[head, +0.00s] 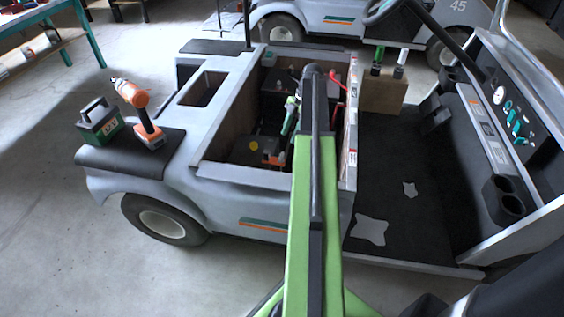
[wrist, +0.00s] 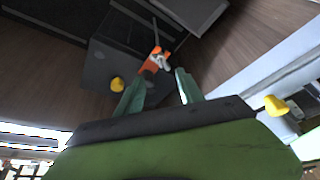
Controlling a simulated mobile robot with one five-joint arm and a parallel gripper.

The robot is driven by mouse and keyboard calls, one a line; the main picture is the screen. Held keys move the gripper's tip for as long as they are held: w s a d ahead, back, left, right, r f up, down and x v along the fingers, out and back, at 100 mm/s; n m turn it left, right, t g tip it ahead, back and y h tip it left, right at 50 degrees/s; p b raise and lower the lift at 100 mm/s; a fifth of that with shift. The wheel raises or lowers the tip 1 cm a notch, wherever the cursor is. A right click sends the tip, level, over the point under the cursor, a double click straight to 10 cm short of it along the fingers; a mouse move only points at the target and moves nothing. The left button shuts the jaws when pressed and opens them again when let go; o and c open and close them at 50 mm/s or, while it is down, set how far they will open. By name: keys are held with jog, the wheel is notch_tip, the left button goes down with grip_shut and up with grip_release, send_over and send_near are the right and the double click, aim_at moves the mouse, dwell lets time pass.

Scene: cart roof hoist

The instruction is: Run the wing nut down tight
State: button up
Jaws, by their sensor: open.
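In the wrist view, a small pale grey piece, apparently the wing nut (wrist: 163,63), sits against an orange part (wrist: 153,66) on top of a dark box like a battery (wrist: 108,68). My gripper (wrist: 157,88) is open, its two greenish fingers spread just short of this piece, one on each side in the picture. Nothing is between the fingers. In the head view, my gripper (head: 288,118) hangs inside the cart's open bay, partly hidden by my own arm. The wing nut cannot be made out there.
The bay's walls (head: 240,120) stand close around my gripper. A second dark battery (head: 274,86) sits at the back of the bay. An orange drill (head: 133,97) and a green box (head: 99,122) rest on the cart's black rear deck (head: 122,160).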

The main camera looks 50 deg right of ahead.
aim_at(282, 155)
jog(key=b+x, duration=0.8)
jog(key=x, duration=0.2)
jog(key=shift+a+f, duration=0.1)
jog(key=shift+f, duration=0.2)
jog(key=shift+r, duration=0.1)
grip_shut()
